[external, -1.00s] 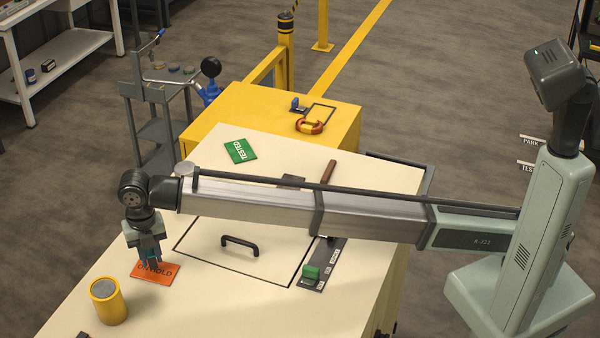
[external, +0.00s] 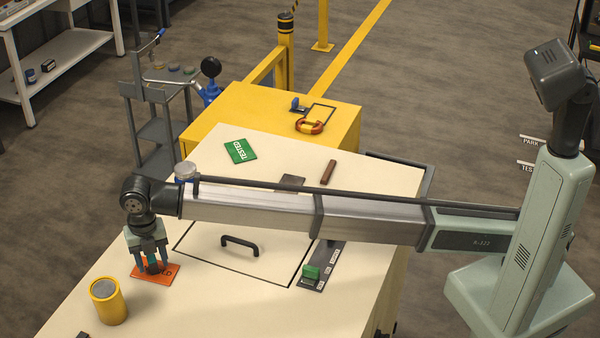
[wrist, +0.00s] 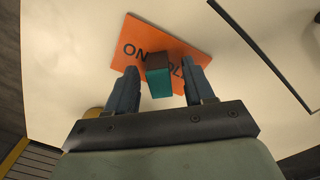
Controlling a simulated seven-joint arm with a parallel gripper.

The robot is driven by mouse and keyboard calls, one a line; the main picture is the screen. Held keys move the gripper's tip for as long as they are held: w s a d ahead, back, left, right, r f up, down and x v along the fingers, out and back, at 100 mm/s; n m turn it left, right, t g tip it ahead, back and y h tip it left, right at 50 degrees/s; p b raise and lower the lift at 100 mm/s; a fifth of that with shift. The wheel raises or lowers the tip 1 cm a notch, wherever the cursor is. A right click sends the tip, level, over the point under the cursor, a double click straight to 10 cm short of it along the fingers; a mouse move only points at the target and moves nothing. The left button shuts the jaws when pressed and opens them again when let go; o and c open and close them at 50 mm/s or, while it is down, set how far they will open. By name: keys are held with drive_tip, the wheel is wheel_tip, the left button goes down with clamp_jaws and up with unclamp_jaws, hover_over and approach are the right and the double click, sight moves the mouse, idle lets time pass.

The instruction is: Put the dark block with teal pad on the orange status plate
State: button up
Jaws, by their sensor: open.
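The orange plate (external: 168,273), lettered "ON HOLD", lies flat on the cream tabletop. It also shows in the wrist view (wrist: 190,35), partly covered. The dark block with a teal pad (wrist: 158,76) appears over the plate's lettering, between my two fingers, with gaps on both sides. In the external view the block is mostly hidden by the fingers, with only a dark part low between them. My gripper (external: 150,268) points down over the plate with its jaws open. Its fingers also show in the wrist view (wrist: 160,88).
A yellow cup-like container (external: 108,302) stands left of the plate. A black-handled panel (external: 240,243) and a green switch (external: 311,272) lie to the right. A green "TESTED" plate (external: 240,151) and a brown bar (external: 328,171) are farther back.

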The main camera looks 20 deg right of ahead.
sight(151, 257)
drive_tip(key=shift+r, duration=0.1)
wheel_tip(151, 257, up, 12)
idle(0.5)
idle(0.4)
